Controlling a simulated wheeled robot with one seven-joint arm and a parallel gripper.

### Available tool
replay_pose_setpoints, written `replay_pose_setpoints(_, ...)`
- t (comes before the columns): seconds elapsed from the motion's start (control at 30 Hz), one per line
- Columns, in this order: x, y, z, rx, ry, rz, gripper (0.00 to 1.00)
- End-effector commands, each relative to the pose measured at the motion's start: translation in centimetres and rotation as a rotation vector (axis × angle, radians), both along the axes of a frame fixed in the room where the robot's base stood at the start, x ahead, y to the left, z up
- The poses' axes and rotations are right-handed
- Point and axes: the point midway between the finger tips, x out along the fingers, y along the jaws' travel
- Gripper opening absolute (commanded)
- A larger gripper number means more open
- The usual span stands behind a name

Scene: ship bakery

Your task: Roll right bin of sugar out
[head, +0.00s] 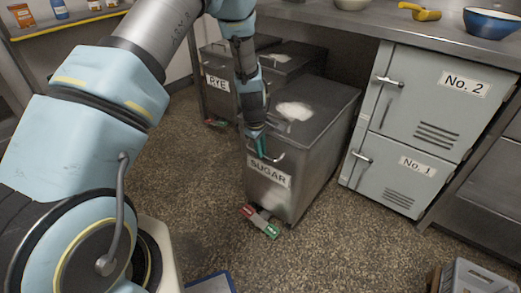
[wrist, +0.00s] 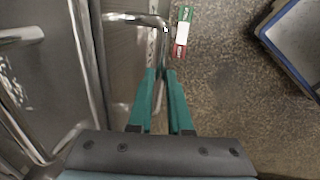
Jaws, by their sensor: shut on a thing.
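The grey metal sugar bin (head: 312,165), with a SUGAR label (head: 268,174) on its front, stands on the floor and juts out from under the counter. A white patch lies on its lid. My gripper (head: 258,143) is at the top of the bin's front. In the wrist view my gripper's teal fingers (wrist: 163,80) are shut on the bin's bent metal handle (wrist: 133,17). A red-and-green pedal (head: 260,221) sits low at the bin's front; it also shows in the wrist view (wrist: 183,32).
A RYE bin (head: 219,98) stands left of the sugar bin, further back. Grey lockers (head: 410,120) stand close on its right, under the counter (head: 365,32). A grey crate (head: 475,278) is at the lower right. Speckled floor is open in front.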

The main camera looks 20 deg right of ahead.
Motion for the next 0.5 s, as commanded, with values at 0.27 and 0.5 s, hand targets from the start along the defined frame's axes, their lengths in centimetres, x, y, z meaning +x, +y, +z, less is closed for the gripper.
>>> replay_pose_setpoints(0.27, -0.05, 0.03, -0.02, 0.0, 0.001, 0.0, 0.27)
replay_pose_setpoints(0.5, -0.04, 0.05, -0.01, 0.001, 0.0, 0.0, 0.47)
